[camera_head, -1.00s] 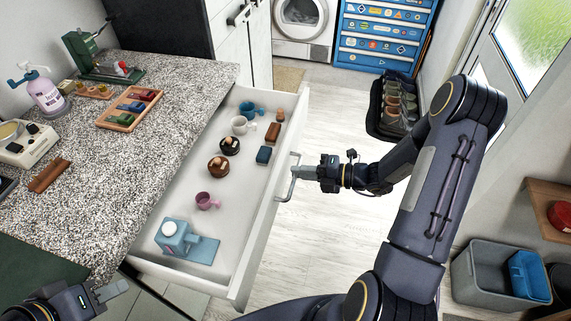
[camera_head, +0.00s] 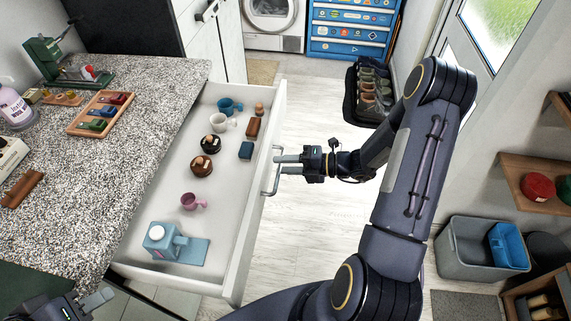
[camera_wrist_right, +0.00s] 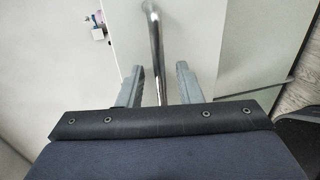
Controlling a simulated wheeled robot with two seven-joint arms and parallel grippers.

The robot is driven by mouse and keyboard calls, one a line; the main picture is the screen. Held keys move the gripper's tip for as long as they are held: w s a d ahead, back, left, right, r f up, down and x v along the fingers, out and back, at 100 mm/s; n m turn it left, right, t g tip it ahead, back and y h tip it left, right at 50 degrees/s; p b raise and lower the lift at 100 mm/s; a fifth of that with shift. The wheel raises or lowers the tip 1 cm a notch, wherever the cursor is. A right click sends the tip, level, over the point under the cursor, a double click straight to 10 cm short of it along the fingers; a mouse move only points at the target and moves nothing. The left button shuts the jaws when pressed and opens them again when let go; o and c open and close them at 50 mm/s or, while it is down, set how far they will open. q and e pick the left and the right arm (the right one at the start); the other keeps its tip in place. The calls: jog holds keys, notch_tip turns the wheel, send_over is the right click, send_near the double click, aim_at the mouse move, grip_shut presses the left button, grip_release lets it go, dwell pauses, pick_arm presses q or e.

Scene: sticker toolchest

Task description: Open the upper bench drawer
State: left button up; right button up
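The upper bench drawer (camera_head: 232,215) is pulled far out from under the speckled worktop, and its contents show. Its metal bar handle (camera_head: 271,172) is on the front panel. My right gripper (camera_head: 277,164) is at the handle. In the right wrist view its two fingers (camera_wrist_right: 157,84) are spread, with the handle bar (camera_wrist_right: 155,45) between them and gaps on both sides. My left gripper (camera_head: 98,299) is at the bottom left, over the worktop's near edge, away from the drawer. Its fingers are partly seen and look empty.
The drawer holds several cups, a blue dispenser (camera_head: 164,241) and small blocks. A black tray of shoes (camera_head: 366,92) lies on the floor, and a grey bin (camera_head: 466,257) stands at the right. Floor between them is clear.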

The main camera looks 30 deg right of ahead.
jog(key=v, duration=0.7)
jog(key=shift+s+d, duration=0.25)
jog(key=shift+d, duration=0.1)
